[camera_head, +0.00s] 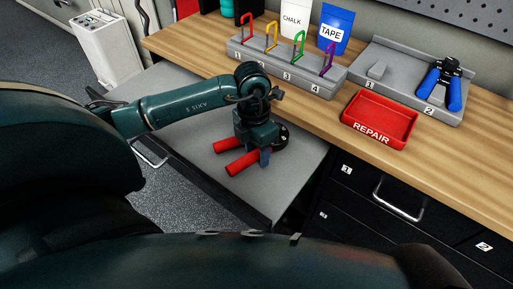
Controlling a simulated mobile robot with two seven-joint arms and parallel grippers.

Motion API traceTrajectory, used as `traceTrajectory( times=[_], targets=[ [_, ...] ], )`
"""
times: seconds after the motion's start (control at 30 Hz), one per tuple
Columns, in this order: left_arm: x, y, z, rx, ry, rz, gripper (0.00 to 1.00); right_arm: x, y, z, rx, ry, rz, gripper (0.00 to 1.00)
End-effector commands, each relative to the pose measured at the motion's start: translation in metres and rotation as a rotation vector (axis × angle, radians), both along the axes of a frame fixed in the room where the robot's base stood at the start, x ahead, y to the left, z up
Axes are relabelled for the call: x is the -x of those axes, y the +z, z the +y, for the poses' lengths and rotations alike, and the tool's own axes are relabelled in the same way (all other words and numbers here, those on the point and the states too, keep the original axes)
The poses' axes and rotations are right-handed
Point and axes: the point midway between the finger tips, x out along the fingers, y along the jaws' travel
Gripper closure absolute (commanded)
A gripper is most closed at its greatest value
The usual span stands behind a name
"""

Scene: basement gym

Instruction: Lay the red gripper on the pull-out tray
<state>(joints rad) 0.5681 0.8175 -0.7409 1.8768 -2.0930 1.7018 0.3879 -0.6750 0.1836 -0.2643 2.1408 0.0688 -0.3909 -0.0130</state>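The red gripper shows as two red handles (243,162) at the grey pull-out tray (190,91). The handles point left, and their right ends run in under my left gripper (258,152). I cannot tell whether they rest on the tray or hang just above it. The spring end is hidden behind my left gripper. My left gripper points down over the tray's right part, with its fingers at the handles' right ends. The view does not show clearly whether the fingers are closed on it. My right gripper is not in view.
On the wooden bench stand a grey rack (290,72) with several coloured carabiners, a red REPAIR bin (380,119), and a grey holder (389,63) with a blue-handled gripper (442,86) at spot 2. Black drawers (375,215) lie below. The tray's left part is bare.

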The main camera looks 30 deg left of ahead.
Motion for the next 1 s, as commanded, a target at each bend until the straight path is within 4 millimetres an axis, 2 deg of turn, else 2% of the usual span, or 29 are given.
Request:
traceTrajectory(
  times=[0.17,0.33,0.7,0.83,1.0],
  targets=[
    [0.0,0.001,0.0,0.0,0.0,0.0,0.53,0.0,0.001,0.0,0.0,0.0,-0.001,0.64],
    [-0.001,0.012,0.001,0.0,0.0,-0.003,0.53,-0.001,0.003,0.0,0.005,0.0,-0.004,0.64],
    [-0.004,0.089,0.006,0.0,0.0,-0.005,0.53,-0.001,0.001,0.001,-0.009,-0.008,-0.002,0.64],
    [-0.004,0.109,0.008,0.0,0.0,-0.003,0.53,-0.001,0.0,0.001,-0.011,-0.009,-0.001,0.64],
    [-0.004,0.121,0.008,-0.001,0.0,-0.001,0.53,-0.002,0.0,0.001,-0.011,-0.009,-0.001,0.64]
  ],
)
